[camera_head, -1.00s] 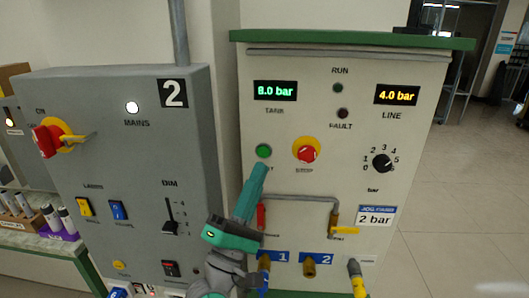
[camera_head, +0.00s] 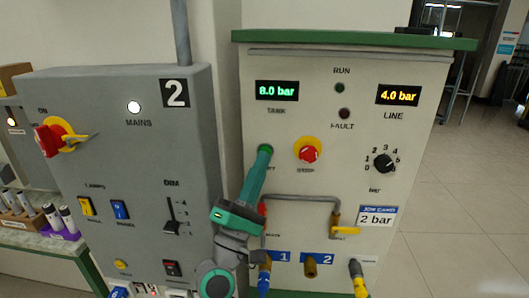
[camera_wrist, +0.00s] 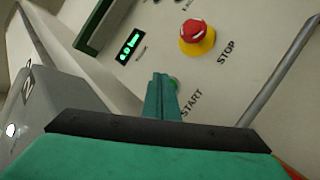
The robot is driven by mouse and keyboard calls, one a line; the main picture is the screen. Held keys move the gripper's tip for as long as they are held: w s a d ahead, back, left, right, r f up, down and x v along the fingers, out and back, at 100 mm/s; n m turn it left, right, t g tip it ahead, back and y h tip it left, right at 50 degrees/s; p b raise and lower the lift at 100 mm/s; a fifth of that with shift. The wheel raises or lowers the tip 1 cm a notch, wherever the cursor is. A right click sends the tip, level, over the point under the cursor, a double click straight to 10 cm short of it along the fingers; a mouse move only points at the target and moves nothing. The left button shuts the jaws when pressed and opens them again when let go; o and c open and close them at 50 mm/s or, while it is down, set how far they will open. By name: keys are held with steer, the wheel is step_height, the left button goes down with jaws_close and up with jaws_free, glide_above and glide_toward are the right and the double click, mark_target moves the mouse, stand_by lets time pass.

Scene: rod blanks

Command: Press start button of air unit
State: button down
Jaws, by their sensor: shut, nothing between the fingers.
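The air unit (camera_head: 420,130) is a pale panel with a green top edge. Its green start button (camera_head: 264,149) is mostly covered by the tip of my gripper (camera_head: 262,158). In the wrist view the shut fingertips (camera_wrist: 161,82) lie over the start button (camera_wrist: 175,84), with only a green edge showing beside the START label. The tip appears at the button; I cannot tell whether it is pushed in. The red stop button (camera_head: 308,150) on a yellow base is to the right, and also shows in the wrist view (camera_wrist: 196,34). The RUN lamp (camera_head: 339,88) looks dark.
The tank display (camera_head: 277,90) reads 8.0 bar and the line display (camera_head: 398,95) 4.0 bar. A grey pipe (camera_head: 300,197) with red and yellow valve handles runs below the buttons. A grey switch cabinet (camera_head: 150,160) stands at left.

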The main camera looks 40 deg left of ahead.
steer(key=shift+w, duration=0.1)
steer(key=shift+s, duration=0.25)
stand_by(0.4)
steer(key=shift+w, duration=0.1)
stand_by(0.5)
steer(key=shift+w+a, duration=0.15)
steer(key=shift+w, duration=0.25)
steer(key=shift+s+a, duration=0.15)
steer(key=shift+a, duration=0.05)
stand_by(0.3)
